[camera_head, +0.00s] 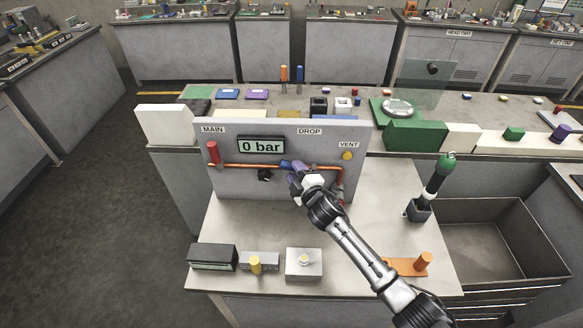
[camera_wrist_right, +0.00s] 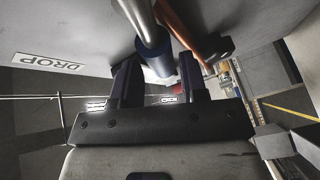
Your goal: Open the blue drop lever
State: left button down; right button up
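The grey panel (camera_head: 225,185) carries a DROP label (camera_head: 310,131), which also shows in the wrist view (camera_wrist_right: 48,62). The blue drop lever (camera_head: 286,164) lies roughly level along the pipe below that label. In the wrist view its blue handle (camera_wrist_right: 155,62) sits on a metal rod. My right gripper (camera_head: 295,178) is at the lever, partly hiding it. In the wrist view its two fingers (camera_wrist_right: 160,82) stand apart on either side of the handle's end, with no clear grip. My left gripper is not in view.
A red MAIN lever (camera_head: 213,152) stands upright on the left, and a yellow VENT knob (camera_head: 347,155) is at right. The display (camera_head: 261,145) reads 0 bar. An orange pipe (camera_head: 240,166) crosses the panel. A green-handled tool (camera_head: 440,175) stands in a holder at right.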

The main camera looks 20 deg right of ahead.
jog(key=shift+w+a, duration=0.2)
jog(key=shift+w, duration=1.2)
jog(key=shift+c, duration=0.2)
grip_shut()
